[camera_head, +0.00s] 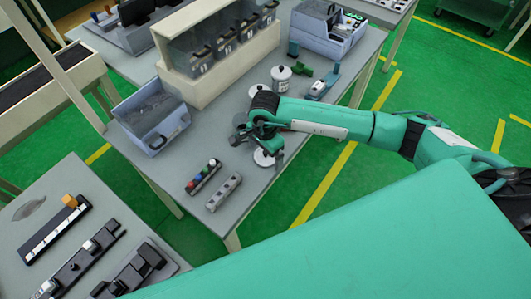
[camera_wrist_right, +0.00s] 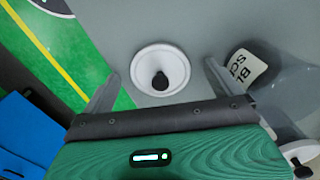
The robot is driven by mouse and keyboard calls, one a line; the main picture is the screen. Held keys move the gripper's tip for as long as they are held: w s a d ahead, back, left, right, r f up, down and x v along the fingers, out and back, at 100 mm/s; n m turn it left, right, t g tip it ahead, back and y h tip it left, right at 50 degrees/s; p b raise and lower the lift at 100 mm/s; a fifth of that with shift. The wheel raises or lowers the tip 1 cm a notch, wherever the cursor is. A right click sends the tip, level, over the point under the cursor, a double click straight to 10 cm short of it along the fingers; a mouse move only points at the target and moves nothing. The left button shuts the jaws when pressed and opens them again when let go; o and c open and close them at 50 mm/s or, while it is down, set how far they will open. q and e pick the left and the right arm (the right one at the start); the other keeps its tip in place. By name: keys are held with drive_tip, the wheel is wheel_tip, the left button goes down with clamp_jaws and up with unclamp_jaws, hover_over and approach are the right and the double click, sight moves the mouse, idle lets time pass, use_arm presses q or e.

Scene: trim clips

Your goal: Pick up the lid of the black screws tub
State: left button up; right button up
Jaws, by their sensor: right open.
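A round white lid with a black knob (camera_wrist_right: 178,58) lies on the grey table near its edge, between my right fingers in the right wrist view. In the head view its pale disc (camera_head: 263,158) shows partly below my right gripper (camera_head: 264,143). My right gripper (camera_wrist_right: 161,70) is open and empty, with one finger on each side of the lid in the picture; I cannot tell the exact gap above it. A clear tub with a label reading "BL" and "SC" (camera_wrist_right: 245,70) stands just right of the right finger. My left gripper is out of view.
Two white-lidded tubs (camera_head: 280,77) stand farther back on the table (camera_head: 215,155). A grey bin (camera_head: 152,118) is at the left, and two small block racks (camera_head: 204,177) lie in front. Another black-knobbed lid (camera_wrist_right: 300,152) is at the right wrist view's lower right.

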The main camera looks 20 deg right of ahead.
drive_tip(key=c, duration=1)
drive_tip(key=shift+r, duration=0.1)
drive_tip(key=shift+c, duration=0.2)
